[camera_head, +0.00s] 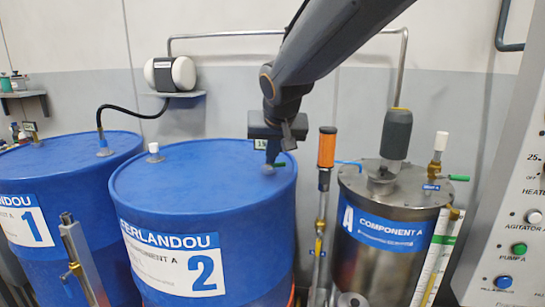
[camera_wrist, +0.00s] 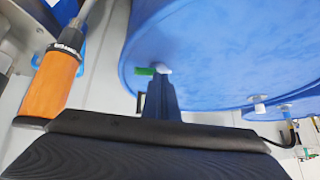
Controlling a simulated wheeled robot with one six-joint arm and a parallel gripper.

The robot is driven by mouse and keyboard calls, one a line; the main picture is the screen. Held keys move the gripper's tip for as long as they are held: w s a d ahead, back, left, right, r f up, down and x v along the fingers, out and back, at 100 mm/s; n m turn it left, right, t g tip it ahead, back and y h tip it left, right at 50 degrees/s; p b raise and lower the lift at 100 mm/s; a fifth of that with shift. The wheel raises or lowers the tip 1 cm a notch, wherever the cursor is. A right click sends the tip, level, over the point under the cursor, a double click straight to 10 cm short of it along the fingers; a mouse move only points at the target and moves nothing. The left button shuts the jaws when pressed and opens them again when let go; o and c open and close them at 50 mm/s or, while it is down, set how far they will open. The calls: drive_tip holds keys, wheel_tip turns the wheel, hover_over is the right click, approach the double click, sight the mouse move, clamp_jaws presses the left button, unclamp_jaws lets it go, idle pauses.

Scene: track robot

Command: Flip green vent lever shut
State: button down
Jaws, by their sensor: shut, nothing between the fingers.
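A small green lever (camera_head: 279,164) sticks out to the right at the rear right of the top of blue drum 2 (camera_head: 205,190). In the wrist view the green lever (camera_wrist: 144,71) lies just left of the fingertips, beside a pale fitting (camera_wrist: 164,70). My gripper (camera_head: 271,158) is shut and empty, pointing down over the drum top beside this lever. In the wrist view its fingers (camera_wrist: 161,90) partly cover the fitting; I cannot tell if they touch the lever. Another green lever (camera_head: 459,178) sits on the steel tank (camera_head: 385,245), clear of my gripper.
An orange-handled tool (camera_head: 327,150) stands between drum 2 and the tank; its orange handle (camera_wrist: 52,85) is near my gripper's left in the wrist view. A grey nozzle (camera_head: 396,133) with a pipe rises from the tank. Drum 1 (camera_head: 60,155) stands left, with a black hose.

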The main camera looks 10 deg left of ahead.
drive_tip(key=s+d+r+b, duration=0.1)
drive_tip(key=s+d+r, duration=0.4)
drive_tip(key=s+d, duration=0.1)
drive_tip(key=shift+s+d+r, duration=0.15)
drive_tip(key=shift+s+r, duration=0.15)
drive_tip(key=shift+s, duration=0.55)
